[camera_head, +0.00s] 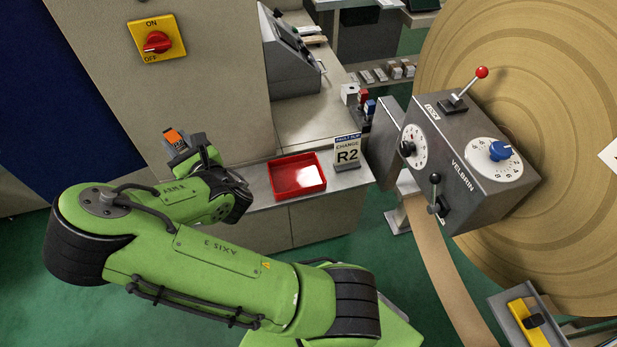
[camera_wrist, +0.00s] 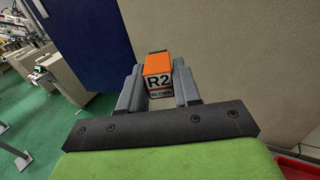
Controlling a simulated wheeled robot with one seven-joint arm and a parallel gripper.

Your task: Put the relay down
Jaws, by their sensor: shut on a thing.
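The relay (camera_wrist: 158,70) is a small block with an orange top and a label reading "R2 BLOWN". My gripper (camera_wrist: 158,88) is shut on it, with grey fingers on both sides. In the head view the relay (camera_head: 174,138) shows at the end of my green arm, raised in front of the beige cabinet. It is up and to the left of the empty-looking red tray (camera_head: 297,187), clear of the counter.
The beige cabinet (camera_head: 95,65) with an ON/OFF switch (camera_head: 157,39) stands close behind my gripper. A grey control box (camera_head: 462,155) with levers and dials is at right, before a large brown roll (camera_head: 540,60). Some counter (camera_head: 305,125) behind the tray is bare.

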